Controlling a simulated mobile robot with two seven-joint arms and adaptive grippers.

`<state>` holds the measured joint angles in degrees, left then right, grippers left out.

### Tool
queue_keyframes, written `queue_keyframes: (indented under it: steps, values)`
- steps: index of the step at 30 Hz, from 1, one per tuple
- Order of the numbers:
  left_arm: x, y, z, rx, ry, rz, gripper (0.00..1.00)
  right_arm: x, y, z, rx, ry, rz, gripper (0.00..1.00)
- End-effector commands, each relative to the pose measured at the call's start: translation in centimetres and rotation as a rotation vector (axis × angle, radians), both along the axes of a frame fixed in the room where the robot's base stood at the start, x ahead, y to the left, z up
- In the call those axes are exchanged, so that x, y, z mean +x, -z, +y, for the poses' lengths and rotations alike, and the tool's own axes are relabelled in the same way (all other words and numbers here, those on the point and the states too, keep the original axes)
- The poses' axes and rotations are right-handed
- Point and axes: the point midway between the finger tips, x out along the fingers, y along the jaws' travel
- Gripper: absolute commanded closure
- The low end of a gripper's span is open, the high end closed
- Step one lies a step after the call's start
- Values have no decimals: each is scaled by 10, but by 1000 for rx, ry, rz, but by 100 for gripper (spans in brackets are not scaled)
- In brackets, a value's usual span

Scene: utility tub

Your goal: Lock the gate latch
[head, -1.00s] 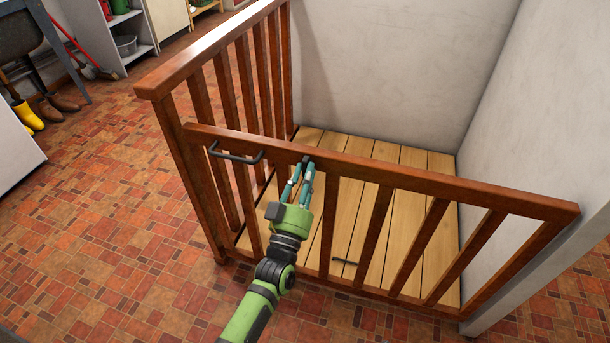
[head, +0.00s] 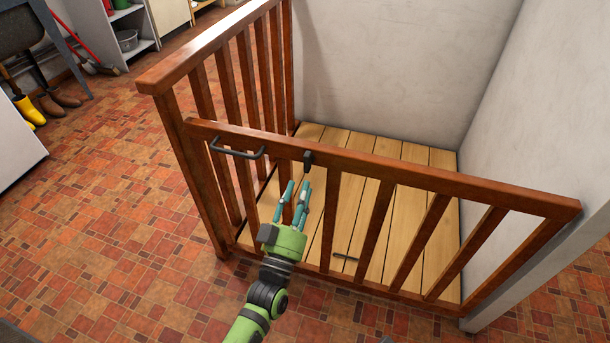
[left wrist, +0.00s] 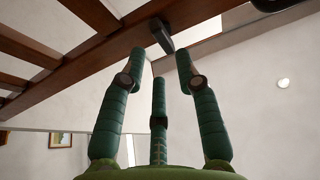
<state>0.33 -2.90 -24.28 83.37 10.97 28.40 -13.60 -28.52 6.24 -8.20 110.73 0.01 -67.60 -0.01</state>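The wooden gate (head: 430,178) stands across the front of the enclosure, its left end by the corner post of the side railing. A small dark latch (head: 307,160) sits on the gate's top rail, right of a dark bar handle (head: 236,151). My left gripper (head: 296,188) is below and slightly left of the latch in the head view, fingers apart and empty. In the left wrist view the latch (left wrist: 162,36) hangs from the rail just beyond the open fingertips (left wrist: 160,65), apart from them. My right gripper is not in view.
The side railing (head: 215,50) runs back from the gate's left end. A pale wall (head: 545,120) stands at the right. A small dark bar (head: 346,257) shows low at the gate. The tiled floor (head: 110,220) at left is clear.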

Motion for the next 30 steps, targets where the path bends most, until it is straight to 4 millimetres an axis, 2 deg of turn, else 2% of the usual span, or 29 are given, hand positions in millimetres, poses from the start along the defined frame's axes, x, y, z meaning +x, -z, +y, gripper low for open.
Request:
queue_keyframes:
  steps: [3, 10, 15, 30]
  values:
    - [-24, 11, 8, 1, 0, 3, 67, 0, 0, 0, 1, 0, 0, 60]
    - [-52, 23, 17, -1, 0, 1, 67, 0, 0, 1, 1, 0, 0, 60]
    - [-58, 25, 18, -1, 0, -1, 67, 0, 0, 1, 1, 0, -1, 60]
    - [-57, 26, 18, 0, 0, 4, 67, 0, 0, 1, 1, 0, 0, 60]
